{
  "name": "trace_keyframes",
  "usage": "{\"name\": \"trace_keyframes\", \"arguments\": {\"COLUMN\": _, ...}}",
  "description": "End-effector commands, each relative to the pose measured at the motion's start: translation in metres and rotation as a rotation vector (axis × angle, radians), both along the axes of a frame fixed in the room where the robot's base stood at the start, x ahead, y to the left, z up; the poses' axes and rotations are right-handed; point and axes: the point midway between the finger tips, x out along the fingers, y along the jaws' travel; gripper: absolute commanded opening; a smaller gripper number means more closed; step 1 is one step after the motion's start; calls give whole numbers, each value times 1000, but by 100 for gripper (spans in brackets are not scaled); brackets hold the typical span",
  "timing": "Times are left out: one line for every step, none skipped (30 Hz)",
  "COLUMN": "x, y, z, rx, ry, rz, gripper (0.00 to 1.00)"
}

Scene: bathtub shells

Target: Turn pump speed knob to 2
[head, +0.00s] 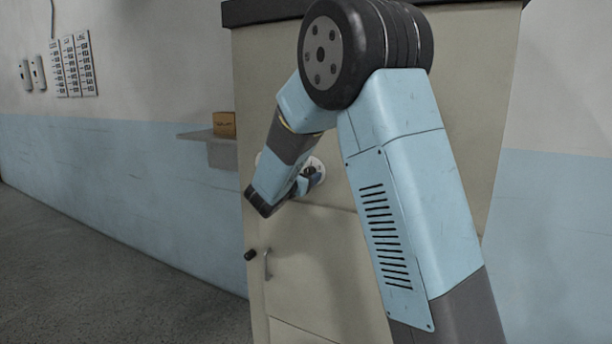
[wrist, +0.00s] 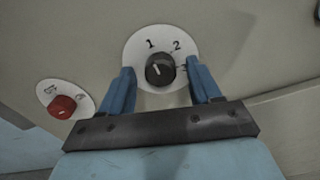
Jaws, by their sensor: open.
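The pump speed knob (wrist: 160,69) is a round black knob on a white round dial plate (wrist: 140,52). The plate carries the numbers 1, 2 and 3. The knob's pale mark seems to point up and slightly left, towards 1. My gripper (wrist: 162,76) is open, with one blue finger on each side of the knob. I cannot tell whether the fingers touch it. In the head view my gripper (head: 306,182) is at the cabinet front, and part of the white dial plate (head: 319,168) shows beside it; my arm hides much there.
A red knob (wrist: 62,107) on a white plate sits left of the dial in the wrist view. The beige cabinet (head: 300,250) has a handle (head: 266,264) low on its front. A shelf (head: 196,135) with a brown box (head: 224,123) is to the left. The floor at left is clear.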

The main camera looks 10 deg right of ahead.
Motion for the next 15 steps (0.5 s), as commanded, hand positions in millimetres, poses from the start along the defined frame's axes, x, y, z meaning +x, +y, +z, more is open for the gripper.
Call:
{"name": "trace_keyframes", "arguments": {"x": 1, "y": -1, "z": 0, "rx": 0, "ry": 0, "rz": -1, "gripper": 63}}
{"name": "trace_keyframes", "arguments": {"x": 2, "y": -2, "z": 0, "rx": 0, "ry": 0, "rz": -1, "gripper": 63}}
{"name": "trace_keyframes", "arguments": {"x": 2, "y": -2, "z": 0, "rx": 0, "ry": 0, "rz": 0, "gripper": 63}}
{"name": "trace_keyframes", "arguments": {"x": 3, "y": -2, "z": 0, "rx": 1, "ry": 1, "rz": 0, "gripper": 63}}
{"name": "trace_keyframes", "arguments": {"x": 3, "y": -2, "z": 0, "rx": 1, "ry": 1, "rz": 0, "gripper": 63}}
{"name": "trace_keyframes", "arguments": {"x": 3, "y": -2, "z": 0, "rx": 1, "ry": 1, "rz": 0, "gripper": 63}}
{"name": "trace_keyframes", "arguments": {"x": 3, "y": -2, "z": 0, "rx": 1, "ry": 1, "rz": 0, "gripper": 63}}
{"name": "trace_keyframes", "arguments": {"x": 3, "y": -2, "z": 0, "rx": 1, "ry": 1, "rz": 0, "gripper": 63}}
{"name": "trace_keyframes", "arguments": {"x": 3, "y": -2, "z": 0, "rx": 1, "ry": 1, "rz": 0, "gripper": 63}}
{"name": "trace_keyframes", "arguments": {"x": 3, "y": -2, "z": 0, "rx": 1, "ry": 1, "rz": 0, "gripper": 63}}
{"name": "trace_keyframes", "arguments": {"x": 3, "y": -2, "z": 0, "rx": 1, "ry": 1, "rz": 0, "gripper": 60}}
{"name": "trace_keyframes", "arguments": {"x": 2, "y": -2, "z": 0, "rx": 1, "ry": 1, "rz": 0, "gripper": 56}}
{"name": "trace_keyframes", "arguments": {"x": 3, "y": -2, "z": 0, "rx": 1, "ry": 1, "rz": 0, "gripper": 53}}
{"name": "trace_keyframes", "arguments": {"x": 2, "y": -2, "z": 0, "rx": 1, "ry": 1, "rz": 0, "gripper": 50}}
{"name": "trace_keyframes", "arguments": {"x": 2, "y": -2, "z": 0, "rx": 1, "ry": 1, "rz": 0, "gripper": 46}}
